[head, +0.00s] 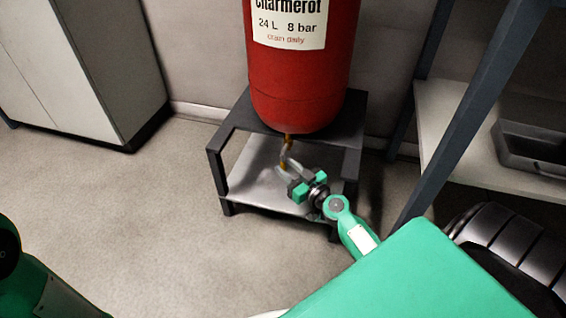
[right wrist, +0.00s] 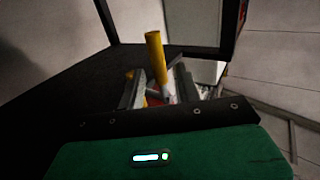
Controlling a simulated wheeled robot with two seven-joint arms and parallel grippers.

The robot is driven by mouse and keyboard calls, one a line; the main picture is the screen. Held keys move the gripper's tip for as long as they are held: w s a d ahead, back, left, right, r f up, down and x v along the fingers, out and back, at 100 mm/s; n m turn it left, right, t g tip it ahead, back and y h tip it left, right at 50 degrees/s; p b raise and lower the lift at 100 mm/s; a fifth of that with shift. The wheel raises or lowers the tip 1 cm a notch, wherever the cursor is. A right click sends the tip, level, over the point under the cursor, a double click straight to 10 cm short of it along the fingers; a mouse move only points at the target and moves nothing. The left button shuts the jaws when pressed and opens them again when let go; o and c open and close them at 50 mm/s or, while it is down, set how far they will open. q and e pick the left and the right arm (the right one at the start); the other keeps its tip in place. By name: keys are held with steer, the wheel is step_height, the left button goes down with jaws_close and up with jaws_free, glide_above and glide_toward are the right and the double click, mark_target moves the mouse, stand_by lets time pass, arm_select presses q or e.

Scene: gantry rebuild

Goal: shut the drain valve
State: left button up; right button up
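The red tank (head: 300,80) stands in a dark frame stand (head: 222,165). A brass-coloured drain pipe (head: 289,140) comes down from its underside, and its lower part is partly hidden by my right gripper. In the right wrist view the yellow pipe (right wrist: 156,55) rises beyond the fingers, with a grey lever-like piece (right wrist: 173,62) beside it. My right gripper (head: 283,165) is under the tank, close to the pipe. Its fingers look apart around the valve area (right wrist: 158,88); contact cannot be told. My left gripper is out of view.
A plate (head: 255,185) lies low in the stand beneath the pipe. The stand's legs are close around my right gripper. A shelf rack (head: 450,130) with a dark tray (head: 535,150) stands at right, a cabinet (head: 90,70) at left. The floor (head: 140,200) at left is clear.

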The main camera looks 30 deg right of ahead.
steer(key=shift+w+a, duration=0.15)
steer(key=shift+w, duration=1.15)
steer(key=shift+c, duration=0.2)
jaws_close()
